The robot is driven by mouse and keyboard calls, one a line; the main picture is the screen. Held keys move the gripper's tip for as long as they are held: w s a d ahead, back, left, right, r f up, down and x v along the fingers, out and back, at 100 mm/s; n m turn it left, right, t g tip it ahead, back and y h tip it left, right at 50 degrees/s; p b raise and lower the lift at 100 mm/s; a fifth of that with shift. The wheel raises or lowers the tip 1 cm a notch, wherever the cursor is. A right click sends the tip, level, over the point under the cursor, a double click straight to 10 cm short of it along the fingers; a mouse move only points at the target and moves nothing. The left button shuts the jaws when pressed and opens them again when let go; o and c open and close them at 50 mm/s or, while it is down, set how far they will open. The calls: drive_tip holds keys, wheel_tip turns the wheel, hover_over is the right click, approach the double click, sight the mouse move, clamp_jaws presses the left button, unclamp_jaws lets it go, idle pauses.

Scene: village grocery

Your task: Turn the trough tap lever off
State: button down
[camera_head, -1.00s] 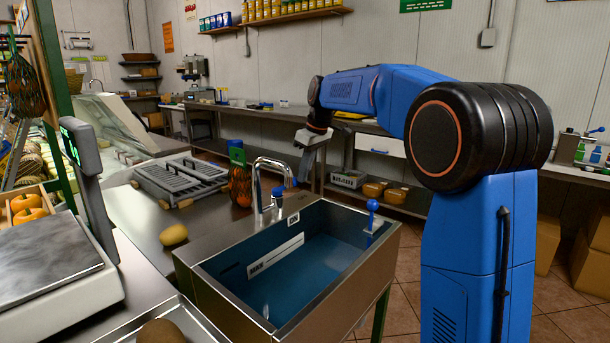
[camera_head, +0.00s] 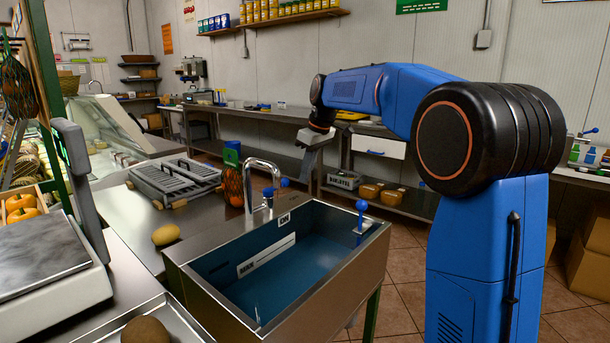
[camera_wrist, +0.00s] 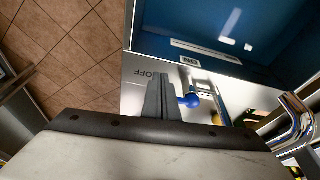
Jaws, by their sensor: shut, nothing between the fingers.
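The trough (camera_head: 200,285) is a steel sink with a blue inside, and a curved steel tap (camera_head: 262,165) stands at its back. The tap lever with its blue knob (camera_head: 284,183) sticks out to the right at the tap's base. In the wrist view the blue knob (camera_wrist: 191,100) is just right of my fingers, very close; I cannot tell if they touch. An OFF label (camera_wrist: 156,73) and an ON label (camera_wrist: 189,61) show on the rim. My gripper (camera_head: 306,170) points down, shut and empty, right of the tap; its fingers also show in the wrist view (camera_wrist: 160,90).
A second blue-knobbed handle (camera_head: 361,207) stands on the trough's right side. A net bag of oranges (camera_head: 233,187) and a grey grill-like device (camera_head: 174,180) are left of the tap. A scale (camera_head: 50,260) stands at front left. Tiled floor lies right of the trough.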

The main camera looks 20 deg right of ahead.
drive_tip(key=v, duration=1)
drive_tip(key=shift+w, duration=0.1)
idle(0.3)
drive_tip(key=s+f+m+t+h, duration=0.15)
drive_tip(key=s+f, duration=0.25)
drive_tip(key=s, duration=0.7)
drive_tip(key=s+f+m+g, duration=0.1)
drive_tip(key=s+f+m, duration=0.25)
drive_tip(key=s, duration=0.75)
drive_tip(key=s+d+f+m+t, duration=0.1)
drive_tip(key=s+d+f+m, duration=0.1)
drive_tip(key=s+f, duration=1.7)
drive_tip(key=shift+s+d+f+m+t+h, duration=0.2)
drive_tip(key=shift+s+f+m+t+h, duration=0.25)
drive_tip(key=shift+s, duration=0.6)
